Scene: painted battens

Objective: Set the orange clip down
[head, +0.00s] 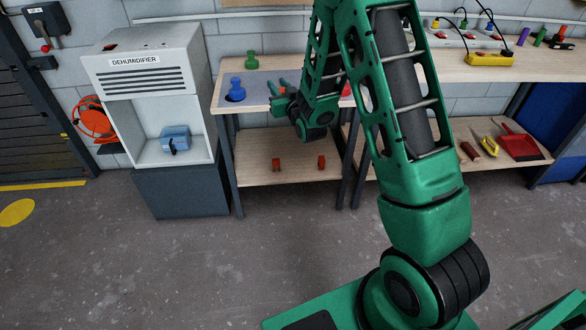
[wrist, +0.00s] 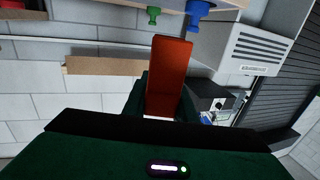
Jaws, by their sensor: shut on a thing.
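My gripper (head: 277,94) is over the left part of the workbench top in the head view, with its fingers pointing left. In the wrist view my gripper (wrist: 163,104) is shut on the orange clip (wrist: 171,65), a long orange-red piece standing out from between the green fingers. The clip cannot be made out in the head view. I cannot tell whether it touches any surface.
A blue knobbed piece (head: 236,90) and a green one (head: 251,60) stand on the bench's left end. Two small orange-red pieces (head: 276,164) (head: 322,162) sit on the lower shelf (head: 290,143). The dehumidifier (head: 150,60) stands at the left.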

